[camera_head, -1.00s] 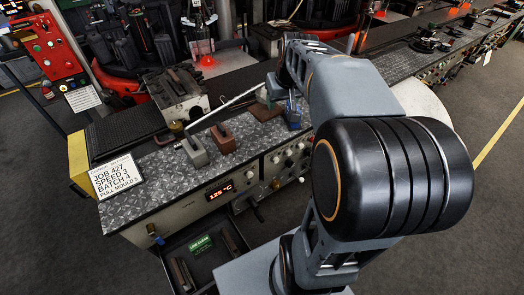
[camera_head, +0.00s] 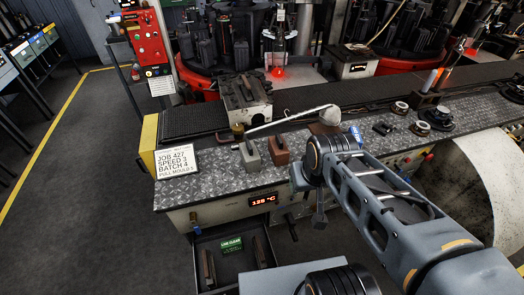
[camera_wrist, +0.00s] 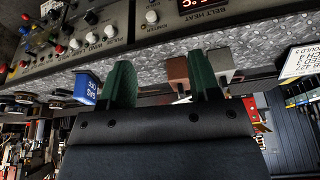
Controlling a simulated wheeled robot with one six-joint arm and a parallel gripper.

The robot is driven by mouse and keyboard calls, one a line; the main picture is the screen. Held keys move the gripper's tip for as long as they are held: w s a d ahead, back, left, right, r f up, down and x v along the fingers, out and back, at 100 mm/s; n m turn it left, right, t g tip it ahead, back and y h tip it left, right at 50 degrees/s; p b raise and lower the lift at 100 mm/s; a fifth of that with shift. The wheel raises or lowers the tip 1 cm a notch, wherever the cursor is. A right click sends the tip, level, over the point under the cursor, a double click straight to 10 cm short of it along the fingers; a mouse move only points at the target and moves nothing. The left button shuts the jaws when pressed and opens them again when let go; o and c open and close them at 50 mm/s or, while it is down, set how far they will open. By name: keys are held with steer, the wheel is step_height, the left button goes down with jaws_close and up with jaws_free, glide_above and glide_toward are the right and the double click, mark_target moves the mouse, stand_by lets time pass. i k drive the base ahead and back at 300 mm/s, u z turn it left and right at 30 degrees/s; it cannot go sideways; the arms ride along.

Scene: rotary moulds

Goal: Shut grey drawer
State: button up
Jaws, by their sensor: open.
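The grey drawer (camera_head: 232,267) stands open below the left part of the bench in the head view. Two dark bars, one of them on the left (camera_head: 208,268), and a green label (camera_head: 231,245) lie in it. Part of its near end is cut off by the frame's bottom and by a grey part of mine. In the wrist view, which is upside down, my gripper (camera_wrist: 163,85) has two green fingers spread apart with nothing between them. It is near the bench front, apart from the drawer, which that view does not show.
The bench (camera_head: 205,183) carries a job sign (camera_head: 178,160), a grey block (camera_head: 250,153), a reddish-brown block (camera_head: 278,149) and a blue box (camera_head: 355,134). A control panel (camera_wrist: 150,25) is close in the wrist view. Floor left of the drawer is clear.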

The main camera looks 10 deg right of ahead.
mark_target(227, 270)
steer(key=z, duration=0.05)
steer(key=k, duration=1.05)
steer(key=u, duration=0.8)
steer(key=i, duration=0.45)
steer(key=z, duration=1.4)
steer(key=k, duration=0.65)
steer(key=u, duration=1.3)
